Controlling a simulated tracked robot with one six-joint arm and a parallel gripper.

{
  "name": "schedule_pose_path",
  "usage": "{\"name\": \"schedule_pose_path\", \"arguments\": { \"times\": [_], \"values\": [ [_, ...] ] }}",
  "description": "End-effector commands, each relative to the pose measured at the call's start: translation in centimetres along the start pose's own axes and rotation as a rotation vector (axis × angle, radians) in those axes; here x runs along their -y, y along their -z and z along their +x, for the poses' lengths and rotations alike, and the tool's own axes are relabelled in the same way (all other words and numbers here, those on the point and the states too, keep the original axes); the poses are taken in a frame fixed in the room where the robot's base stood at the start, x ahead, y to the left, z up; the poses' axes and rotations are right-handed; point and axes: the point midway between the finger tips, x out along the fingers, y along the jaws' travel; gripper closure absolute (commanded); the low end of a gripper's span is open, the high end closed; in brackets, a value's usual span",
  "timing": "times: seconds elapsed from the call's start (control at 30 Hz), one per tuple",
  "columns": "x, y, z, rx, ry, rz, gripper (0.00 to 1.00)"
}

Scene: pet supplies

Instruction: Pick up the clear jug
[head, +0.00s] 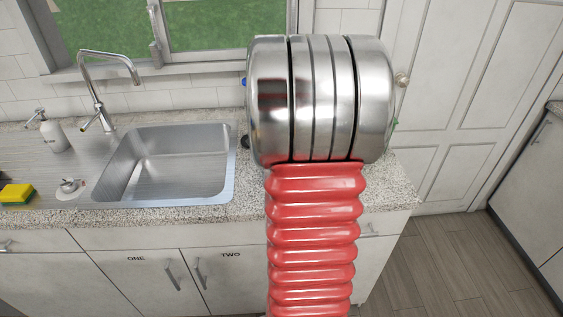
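I see no clear jug in the head view. My own arm, red and ribbed with a wide metal joint, fills the middle of the view and hides the counter behind it. My gripper is not in view. A small blue bit (244,82) and a small green bit (395,123) show at the edges of the metal joint; I cannot tell what they belong to.
A speckled counter (390,190) holds a steel sink (165,165), which looks empty, with a tall tap (97,95). Cabinets (135,280) front the counter. Wooden floor (430,265) is clear at right.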

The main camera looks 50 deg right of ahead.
Motion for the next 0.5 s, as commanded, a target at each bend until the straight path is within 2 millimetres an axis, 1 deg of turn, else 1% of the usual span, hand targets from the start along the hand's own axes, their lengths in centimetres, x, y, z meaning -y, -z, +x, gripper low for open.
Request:
{"name": "schedule_pose_path", "arguments": {
  "times": [0.03, 0.1, 0.5],
  "values": [
    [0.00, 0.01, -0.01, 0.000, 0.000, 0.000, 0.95],
    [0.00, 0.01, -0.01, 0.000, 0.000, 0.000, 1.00],
    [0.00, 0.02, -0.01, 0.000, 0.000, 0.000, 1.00]
  ]
}}
